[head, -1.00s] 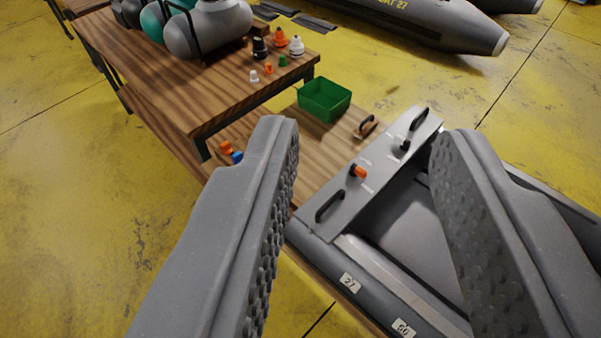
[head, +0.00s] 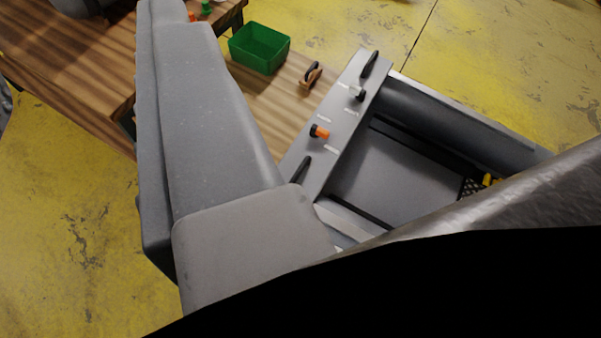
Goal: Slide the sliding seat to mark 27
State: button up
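A grey board (head: 342,118) with a black handle at each end lies across the grey boat (head: 405,165). It may be the sliding seat, but I cannot tell for sure. It carries an orange-tipped knob (head: 319,131) and a pale knob with a black end (head: 357,93). Mark 27 and the boat's near side tube are hidden. One large grey finger of my gripper (head: 205,110) fills the left of the view, in front of the board's near end. A grey and black shape covers the lower right, and I cannot tell whether it is the other finger.
A green bin (head: 259,48) and a small wooden block with a black handle (head: 311,76) are on the wooden surface beyond the board. A wooden bench (head: 70,60) stands at the upper left. A yellow item (head: 487,180) lies inside the boat. Yellow floor is clear at the upper right.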

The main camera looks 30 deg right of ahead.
jog(key=w+d+f+m+g+h, duration=0.1)
jog(key=w+d+f+m+g, duration=0.15)
jog(key=w+f, duration=0.55)
jog(key=m+g+h, duration=0.1)
jog(key=m+g, duration=0.7)
send_over(299, 171)
jog(key=s+a, duration=0.3)
jog(key=s, duration=0.3)
notch_tip(299, 171, down, 35)
jog(key=x, duration=1.3)
jog(key=shift+d+f+b, duration=0.15)
jog(key=shift+f+b, duration=0.05)
jog(key=shift+b, duration=0.1)
